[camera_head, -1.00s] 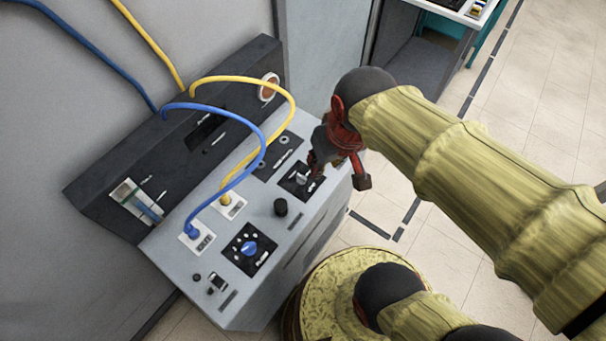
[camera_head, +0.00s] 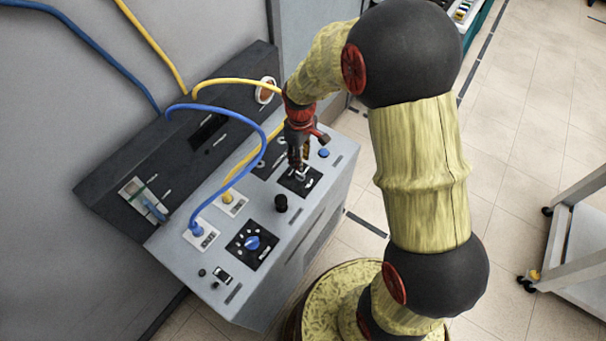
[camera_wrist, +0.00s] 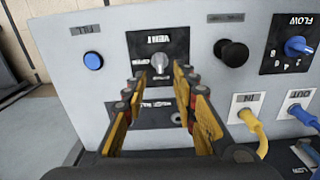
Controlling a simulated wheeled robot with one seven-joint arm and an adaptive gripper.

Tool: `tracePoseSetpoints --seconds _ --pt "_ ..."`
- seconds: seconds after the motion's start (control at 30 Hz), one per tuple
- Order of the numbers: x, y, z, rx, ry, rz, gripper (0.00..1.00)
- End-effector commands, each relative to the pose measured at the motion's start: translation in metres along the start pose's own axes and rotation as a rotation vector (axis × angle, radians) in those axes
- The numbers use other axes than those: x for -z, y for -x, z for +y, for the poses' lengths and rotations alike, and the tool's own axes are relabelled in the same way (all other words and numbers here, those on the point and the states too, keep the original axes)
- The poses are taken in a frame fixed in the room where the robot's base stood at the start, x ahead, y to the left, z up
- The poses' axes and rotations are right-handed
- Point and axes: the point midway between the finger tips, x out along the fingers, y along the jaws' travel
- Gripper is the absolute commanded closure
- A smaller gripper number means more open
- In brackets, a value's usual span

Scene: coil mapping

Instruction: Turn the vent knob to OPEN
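The vent knob (camera_wrist: 159,63) is a small light-grey knob on a black plate marked VENT (camera_wrist: 176,40), on the sloping top of a grey console. In the head view the vent plate (camera_head: 312,185) shows below my gripper (camera_head: 297,164), which points down at it. In the wrist view my gripper (camera_wrist: 160,74) has its two yellow-and-black fingers apart. The knob shows between and just beyond the fingertips. I cannot tell whether either finger touches it. The plate's small lettering is upside down and partly hidden by the fingers, so the knob's setting is unclear.
A black knob (camera_wrist: 232,53) and a blue FLOW knob (camera_wrist: 298,47) stand to the right in the wrist view. A blue button (camera_wrist: 93,61) is to the left. The blue hose (camera_head: 262,137) and yellow hose (camera_head: 240,80) arch over the console near my gripper.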

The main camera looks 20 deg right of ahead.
Motion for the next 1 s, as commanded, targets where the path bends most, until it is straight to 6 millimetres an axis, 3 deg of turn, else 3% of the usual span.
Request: tracePoseSetpoints --seconds 0.17,0.6,1.0 --pt "-0.001 -0.010 -0.001 0.001 0.034 -0.002 0.72" --pt "-0.001 -0.070 -0.001 0.001 0.032 -0.001 0.72" --pt "-0.001 -0.079 0.000 0.000 0.031 0.000 0.72"
